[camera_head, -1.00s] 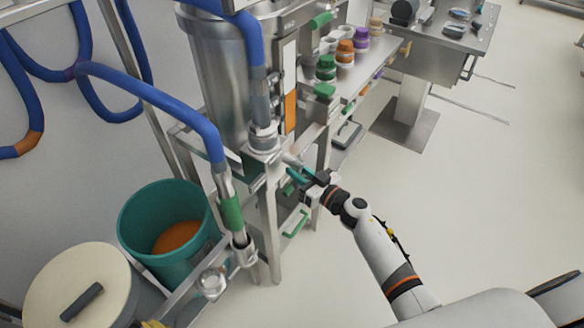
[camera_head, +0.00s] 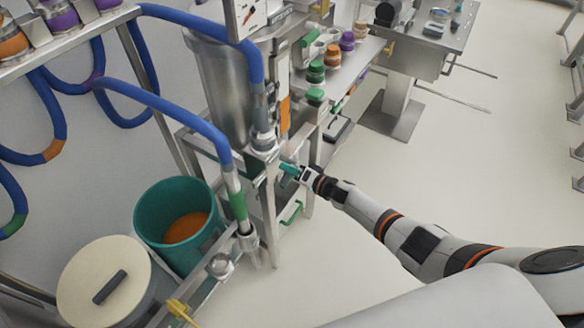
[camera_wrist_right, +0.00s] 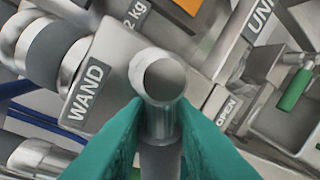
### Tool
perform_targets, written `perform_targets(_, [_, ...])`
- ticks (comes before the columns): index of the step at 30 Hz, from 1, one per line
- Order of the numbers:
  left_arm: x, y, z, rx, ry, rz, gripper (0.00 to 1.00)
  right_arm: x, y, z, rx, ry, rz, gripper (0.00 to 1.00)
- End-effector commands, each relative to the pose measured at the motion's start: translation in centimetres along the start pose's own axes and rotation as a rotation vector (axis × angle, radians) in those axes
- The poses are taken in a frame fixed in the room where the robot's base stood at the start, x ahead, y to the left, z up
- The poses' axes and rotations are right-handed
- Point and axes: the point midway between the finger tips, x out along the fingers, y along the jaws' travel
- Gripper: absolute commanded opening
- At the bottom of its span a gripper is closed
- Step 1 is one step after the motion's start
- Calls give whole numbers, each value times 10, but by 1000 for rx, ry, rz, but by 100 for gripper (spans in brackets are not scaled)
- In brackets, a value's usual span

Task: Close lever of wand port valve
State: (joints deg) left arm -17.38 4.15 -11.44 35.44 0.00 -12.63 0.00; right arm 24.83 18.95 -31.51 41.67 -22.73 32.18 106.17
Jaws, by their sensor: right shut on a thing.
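The wand port valve (camera_wrist_right: 120,45), a metal block labelled WAND, is in the right wrist view. It also shows in the head view (camera_head: 264,150), below the blue hose's metal end. Its lever (camera_wrist_right: 162,78), a round-ended metal bar, points towards the wrist camera. My right gripper (camera_wrist_right: 160,125) has its teal fingers on both sides of the lever and is shut on it. In the head view my right gripper (camera_head: 289,170) is beside the valve, hiding most of the lever. An OPEN label (camera_wrist_right: 228,108) is right of the lever. My left gripper is not in view.
A green-handled wand (camera_head: 238,206) hangs on the blue hose (camera_head: 165,103). A teal bin (camera_head: 150,238) with orange contents and a drum with a cream lid (camera_head: 88,285) stand at the left. The floor (camera_head: 450,180) to the right is clear.

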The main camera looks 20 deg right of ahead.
Motion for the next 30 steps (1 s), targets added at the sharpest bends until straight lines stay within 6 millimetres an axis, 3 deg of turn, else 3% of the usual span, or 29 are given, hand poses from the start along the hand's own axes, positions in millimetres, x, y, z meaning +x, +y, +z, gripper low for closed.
perform_targets(3, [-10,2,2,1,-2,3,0,-2,5,2,106,23,-1,0])
perform_targets(15, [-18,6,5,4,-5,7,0,-3,11,3,399,80,-1,0])
perform_targets(30, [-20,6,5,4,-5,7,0,-3,14,4,525,105,0,0])
